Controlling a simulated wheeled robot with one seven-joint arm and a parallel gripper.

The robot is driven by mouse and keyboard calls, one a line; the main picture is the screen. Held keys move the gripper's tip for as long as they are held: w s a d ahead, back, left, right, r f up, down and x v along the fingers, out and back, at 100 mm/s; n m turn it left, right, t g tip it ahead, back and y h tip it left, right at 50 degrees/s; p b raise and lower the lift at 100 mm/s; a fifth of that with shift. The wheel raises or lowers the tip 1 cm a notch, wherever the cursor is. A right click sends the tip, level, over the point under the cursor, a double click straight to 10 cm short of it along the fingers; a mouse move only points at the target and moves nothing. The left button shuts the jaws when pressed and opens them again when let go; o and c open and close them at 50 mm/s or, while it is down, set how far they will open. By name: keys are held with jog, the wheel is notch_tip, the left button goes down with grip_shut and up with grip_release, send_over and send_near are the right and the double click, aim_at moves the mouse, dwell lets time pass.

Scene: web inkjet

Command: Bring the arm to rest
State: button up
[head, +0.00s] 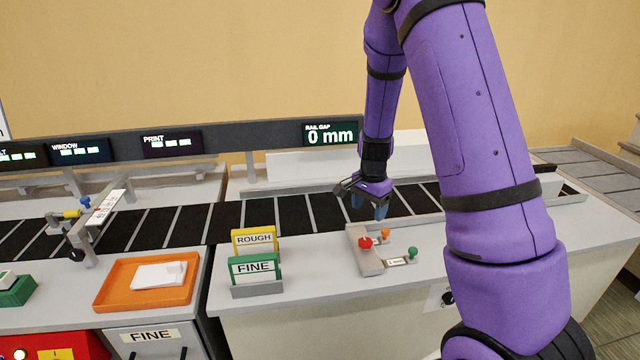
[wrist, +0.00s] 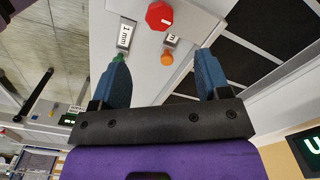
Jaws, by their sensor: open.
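My purple arm reaches from the right of the head view down over the conveyor. My gripper (head: 368,204) points down just behind a small control block (head: 366,258) with a red knob (head: 365,242), an orange knob (head: 385,233) and a green knob (head: 412,251). In the wrist view my gripper (wrist: 166,72) has its blue fingers spread apart with nothing between them. The red knob (wrist: 159,16) and orange knob (wrist: 167,59) show beyond the fingers, and the green knob is partly hidden by the left finger. I cannot tell whether any finger touches a knob.
The dark conveyor (head: 270,213) crosses the counter below a "RAIL GAP 0 mm" display (head: 330,133). ROUGH (head: 254,239) and FINE (head: 254,267) cards stand in a holder left of the knobs. An orange tray (head: 113,288) with white cards lies further left. The counter front (head: 320,300) is clear.

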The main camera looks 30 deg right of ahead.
jog(key=s+a+r+n+t+y, duration=0.1)
jog(key=s+a+r+n, duration=0.25)
jog(key=r, duration=0.55)
jog(key=s+a+r+n+t, duration=0.1)
jog(key=s+a+r+n, duration=0.3)
jog(key=r, duration=0.6)
jog(key=s+a+r+n+t, duration=0.1)
jog(key=s+r+n, duration=0.1)
jog(key=s, duration=0.4)
jog(key=s+a+r+n+t, duration=0.1)
jog(key=s+a+r+n, duration=0.1)
jog(key=s+r, duration=0.2)
jog(key=s+a+r+n+t+h, duration=0.1)
jog(key=s+a+r+n, duration=0.1)
jog(key=s, duration=0.7)
jog(key=shift+a+r+n, duration=0.25)
jog(key=shift+r+n, duration=0.3)
jog(key=shift+r, duration=0.3)
